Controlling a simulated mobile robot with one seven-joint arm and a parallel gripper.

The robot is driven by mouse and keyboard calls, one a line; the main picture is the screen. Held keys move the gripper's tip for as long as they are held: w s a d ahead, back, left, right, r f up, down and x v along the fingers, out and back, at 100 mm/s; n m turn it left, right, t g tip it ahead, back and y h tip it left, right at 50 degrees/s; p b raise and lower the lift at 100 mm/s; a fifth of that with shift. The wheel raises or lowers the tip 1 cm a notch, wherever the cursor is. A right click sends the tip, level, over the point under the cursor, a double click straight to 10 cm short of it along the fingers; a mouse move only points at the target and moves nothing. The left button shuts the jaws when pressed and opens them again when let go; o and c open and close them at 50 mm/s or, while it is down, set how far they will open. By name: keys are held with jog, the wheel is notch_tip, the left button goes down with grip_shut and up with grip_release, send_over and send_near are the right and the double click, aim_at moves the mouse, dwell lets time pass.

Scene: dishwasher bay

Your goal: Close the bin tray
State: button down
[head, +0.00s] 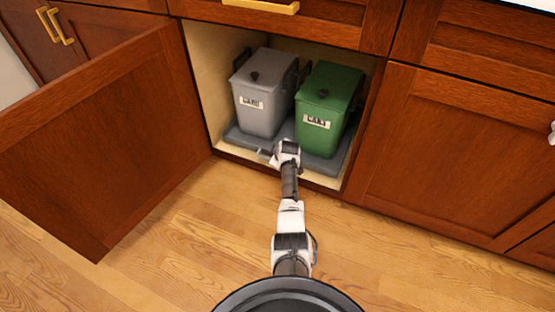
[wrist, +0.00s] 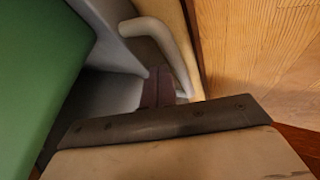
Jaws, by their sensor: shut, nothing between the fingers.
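The bin tray (head: 236,136) is a flat grey base low inside the open cabinet. It carries a grey lidded bin (head: 262,108) on the left and a green lidded bin (head: 318,132) on the right. The tray's front edge lies near the cabinet's front sill. My gripper (head: 280,157) is at the tray's front, partly hidden by my wrist. In the wrist view my fingers (wrist: 160,86) are shut and empty, beside a pale curved handle (wrist: 163,40). I cannot tell whether they touch it. The green bin (wrist: 35,70) also fills the left of that view.
The cabinet door (head: 105,140) stands wide open to the left. A closed cabinet door (head: 450,150) is on the right and a drawer with a gold handle (head: 262,6) is above. The wooden floor (head: 190,255) in front is clear apart from me.

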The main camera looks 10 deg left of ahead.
jog(key=shift+w+d+r, duration=0.15)
jog(key=shift+w, duration=0.3)
jog(key=shift+w+r, duration=0.1)
